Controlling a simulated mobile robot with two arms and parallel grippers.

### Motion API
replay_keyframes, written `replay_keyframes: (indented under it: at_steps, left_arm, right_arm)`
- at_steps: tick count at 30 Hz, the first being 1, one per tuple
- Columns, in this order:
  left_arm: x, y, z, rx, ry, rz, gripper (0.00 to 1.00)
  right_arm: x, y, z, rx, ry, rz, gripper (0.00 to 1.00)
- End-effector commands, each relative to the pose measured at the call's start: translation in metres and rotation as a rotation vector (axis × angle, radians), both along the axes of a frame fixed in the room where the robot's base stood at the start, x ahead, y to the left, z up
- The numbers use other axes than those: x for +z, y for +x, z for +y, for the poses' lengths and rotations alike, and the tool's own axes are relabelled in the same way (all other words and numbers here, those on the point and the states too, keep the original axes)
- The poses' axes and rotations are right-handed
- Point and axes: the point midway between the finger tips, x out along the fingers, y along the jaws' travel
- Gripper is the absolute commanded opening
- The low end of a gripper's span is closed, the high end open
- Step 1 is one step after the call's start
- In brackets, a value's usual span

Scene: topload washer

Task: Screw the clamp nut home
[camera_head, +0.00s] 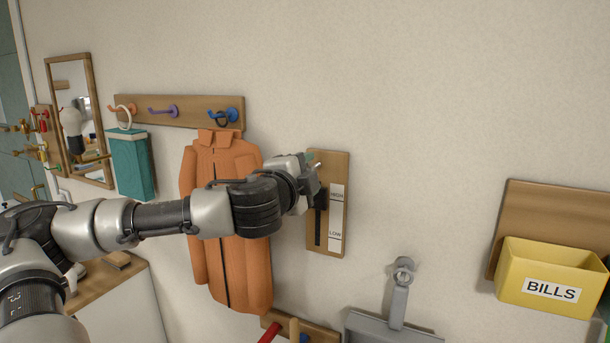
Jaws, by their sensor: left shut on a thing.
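A wooden board (341,167) hangs on the wall in the middle of the view. It has a dark vertical slot (318,232) and a white scale (336,213) marked HIGH above and LOW below. My left gripper (314,168) is at the upper left part of this board, beside the HIGH end. It is shut on a small part there, apparently the clamp nut, which the fingers and wrist mostly hide. A small teal bit shows at the fingertips. How far the nut is screwed on cannot be seen. My right gripper is not in view.
An orange coat (238,270) hangs behind my left forearm from a hook rail (185,112). A teal box (132,165) and a mirror (78,85) are at left. A grey dustpan (398,305) hangs below right. A yellow BILLS box (540,262) is at right.

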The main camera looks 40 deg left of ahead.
Motion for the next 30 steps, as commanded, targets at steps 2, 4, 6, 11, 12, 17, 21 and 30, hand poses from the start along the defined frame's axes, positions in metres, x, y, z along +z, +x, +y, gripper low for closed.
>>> replay_keyframes:
  at_steps: [2, 4, 6, 11, 12, 17, 21, 30]
  left_arm:
    - [0.0024, 0.0001, 0.0008, 0.002, -0.002, -0.007, 0.27]
    - [0.0026, 0.0, 0.0009, 0.002, -0.003, -0.007, 0.27]
    - [0.0028, 0.0, 0.0009, 0.003, -0.003, -0.008, 0.27]
    - [0.003, 0.0, 0.0009, 0.003, -0.002, -0.007, 0.27]
    - [0.0031, 0.0, 0.001, 0.003, -0.002, -0.007, 0.54]
    - [0.0022, 0.0, 0.0006, 0.002, -0.002, -0.006, 0.77]
    - [0.0015, 0.0, 0.0005, 0.001, -0.002, -0.005, 0.77]
    - [0.0003, -0.0072, -0.0003, 0.004, -0.01, -0.009, 0.77]
  right_arm:
    - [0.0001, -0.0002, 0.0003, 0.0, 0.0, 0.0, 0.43]
    - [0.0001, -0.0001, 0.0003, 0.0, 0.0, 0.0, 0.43]
    - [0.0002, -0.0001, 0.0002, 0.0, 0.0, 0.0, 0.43]
    - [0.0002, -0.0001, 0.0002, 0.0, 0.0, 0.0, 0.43]
    - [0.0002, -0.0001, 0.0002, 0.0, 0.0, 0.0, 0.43]
    - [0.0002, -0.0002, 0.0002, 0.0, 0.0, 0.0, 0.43]
    - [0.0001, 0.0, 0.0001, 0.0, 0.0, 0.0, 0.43]
    - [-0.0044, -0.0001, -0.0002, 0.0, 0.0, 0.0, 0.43]
